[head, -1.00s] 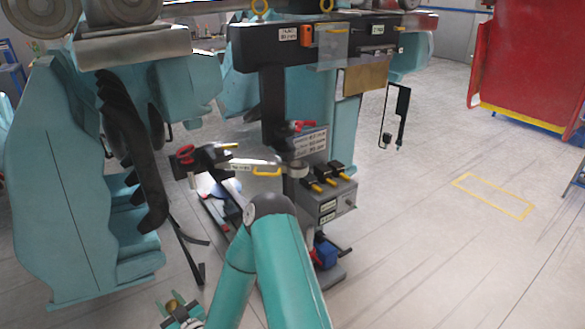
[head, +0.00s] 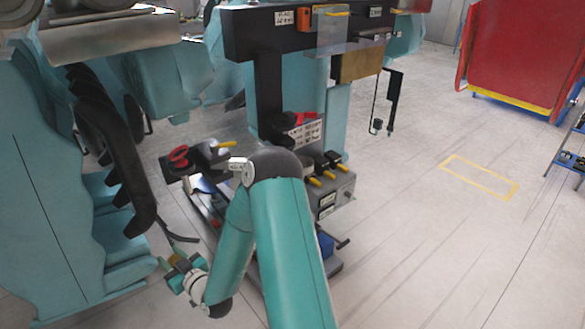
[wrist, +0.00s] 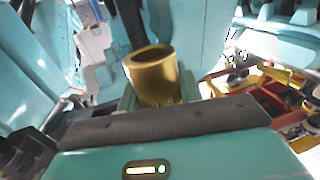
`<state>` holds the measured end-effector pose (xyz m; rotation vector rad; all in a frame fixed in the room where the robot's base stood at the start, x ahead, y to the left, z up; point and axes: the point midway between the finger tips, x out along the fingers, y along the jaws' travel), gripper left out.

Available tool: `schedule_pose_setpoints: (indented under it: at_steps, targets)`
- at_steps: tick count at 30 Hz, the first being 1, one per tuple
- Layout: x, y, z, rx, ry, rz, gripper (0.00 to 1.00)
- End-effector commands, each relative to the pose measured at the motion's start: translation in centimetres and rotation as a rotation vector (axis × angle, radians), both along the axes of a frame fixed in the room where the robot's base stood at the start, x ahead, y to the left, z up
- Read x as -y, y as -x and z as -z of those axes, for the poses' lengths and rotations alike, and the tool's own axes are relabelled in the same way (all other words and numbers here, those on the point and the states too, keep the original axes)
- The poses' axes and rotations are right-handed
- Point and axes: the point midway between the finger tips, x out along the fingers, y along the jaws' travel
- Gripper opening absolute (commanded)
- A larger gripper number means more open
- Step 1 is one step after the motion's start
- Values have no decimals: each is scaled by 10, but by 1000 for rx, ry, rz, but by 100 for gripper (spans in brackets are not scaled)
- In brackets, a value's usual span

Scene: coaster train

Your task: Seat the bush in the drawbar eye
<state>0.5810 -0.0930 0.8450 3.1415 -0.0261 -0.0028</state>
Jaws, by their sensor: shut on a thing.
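The bush is a brass-coloured hollow cylinder (wrist: 152,72), its open end facing up in the wrist view. It is held at my gripper (wrist: 150,100), and the gripper's dark front edge hides its lower end. In the head view my gripper (head: 178,266) is small, at the lower left beyond my arm, above the floor. The bush is hardly distinguishable there. I cannot pick out the drawbar eye with certainty. A dark bracket (head: 207,158) with a red ring-shaped part (head: 178,156) projects left from the workstand, above and apart from my gripper.
A teal car body (head: 40,200) with a dark, wavy-edged strip (head: 105,135) stands left of my gripper. The workstand has a grey box (head: 335,190) with yellow-tipped levers, partly behind my arm. A red panel (head: 520,55) stands far right.

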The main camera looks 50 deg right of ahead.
Motion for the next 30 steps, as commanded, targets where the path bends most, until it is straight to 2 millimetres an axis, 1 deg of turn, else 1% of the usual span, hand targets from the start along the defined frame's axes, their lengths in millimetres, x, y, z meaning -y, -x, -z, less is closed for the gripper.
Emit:
schedule_pose_setpoints:
  at_steps: [1, 5, 6, 8, 9, 11, 12, 14, 15, 17, 18, 20, 21, 23, 24, 27, 30]
  targets:
    - [24, 1, -19, 7, 11, 11, 10]
    - [76, 11, -59, 5, 11, 30, 10]
    - [93, 15, -72, 5, 11, 38, 10]
    - [118, 24, -91, 4, 12, 53, 10]
    - [135, 31, -105, 5, 11, 64, 10]
    - [160, 43, -126, 4, 11, 85, 10]
    - [176, 53, -140, 3, 12, 100, 10]
    - [199, 68, -161, 3, 13, 126, 10]
    - [215, 80, -175, 3, 11, 147, 10]
    - [236, 98, -197, 3, 12, 180, 10]
    - [249, 112, -211, 2, 13, 206, 10]
    - [268, 133, -232, 3, 13, 246, 10]
    - [279, 148, -246, 2, 14, 276, 10]
    - [294, 171, -267, 3, 14, 322, 10]
    - [303, 187, -280, 3, 13, 354, 10]
    - [318, 221, -307, 3, 11, 429, 10]
    - [327, 246, -325, 1, 7, 486, 10]
